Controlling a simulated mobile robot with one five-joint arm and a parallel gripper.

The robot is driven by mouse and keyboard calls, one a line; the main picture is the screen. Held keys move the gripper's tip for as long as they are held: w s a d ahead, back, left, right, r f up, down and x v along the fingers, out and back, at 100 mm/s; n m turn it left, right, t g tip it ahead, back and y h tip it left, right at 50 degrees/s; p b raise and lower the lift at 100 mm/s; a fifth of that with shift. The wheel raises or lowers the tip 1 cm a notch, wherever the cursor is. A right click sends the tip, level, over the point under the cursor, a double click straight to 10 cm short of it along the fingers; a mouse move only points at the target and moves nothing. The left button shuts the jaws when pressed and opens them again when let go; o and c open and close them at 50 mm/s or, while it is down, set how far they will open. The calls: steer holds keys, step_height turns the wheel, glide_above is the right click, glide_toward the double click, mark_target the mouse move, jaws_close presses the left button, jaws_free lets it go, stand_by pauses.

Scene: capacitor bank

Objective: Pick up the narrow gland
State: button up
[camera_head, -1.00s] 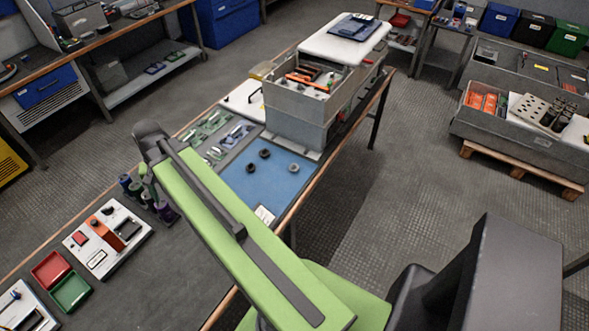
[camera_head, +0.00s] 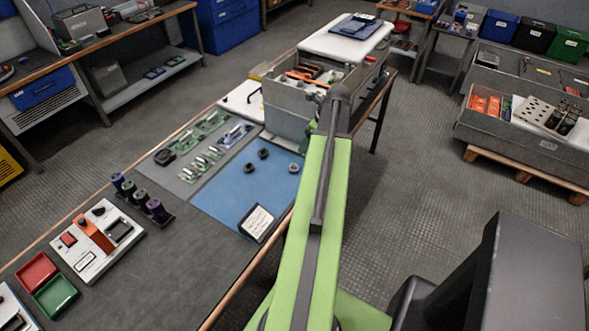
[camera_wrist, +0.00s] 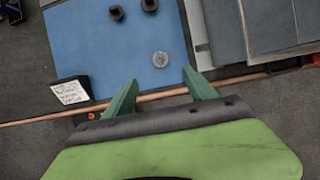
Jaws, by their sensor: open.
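Three small round glands stand on the blue mat (camera_head: 225,193). Two are dark: one at the back (camera_head: 263,153), one front left (camera_head: 249,168). The third is a grey gland (camera_head: 294,168) near the mat's right edge, beside my arm. I cannot tell which is the narrow one. In the wrist view the grey gland (camera_wrist: 160,59) lies just beyond my fingertips, roughly centred between them; the dark glands show farther off, at the top (camera_wrist: 116,12) and (camera_wrist: 150,4). My gripper (camera_wrist: 160,76) is open and empty, with its green fingers spread over the bench's front edge.
A white label card (camera_head: 257,222) stands at the mat's near corner. A grey bin (camera_head: 290,115) of tools stands just behind the mat. Dark cylinders (camera_head: 140,196) and a white-based device (camera_head: 92,240) are on the left.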

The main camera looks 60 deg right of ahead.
steer(key=b, duration=1)
glide_toward(294, 163)
steer(key=x, duration=0.5)
steer(key=shift+s, duration=0.1)
steer(key=shift+f, duration=0.15)
steer(key=shift+p, duration=0.3)
steer(key=b+x, duration=0.5)
steer(key=shift+f, duration=0.1)
steer(key=shift+a, duration=0.1)
steer(key=shift+c, duration=0.3)
steer(key=c, duration=1.4)
steer(key=shift+o, duration=0.2)
step_height(294, 163, up, 10)
steer(key=p, duration=1)
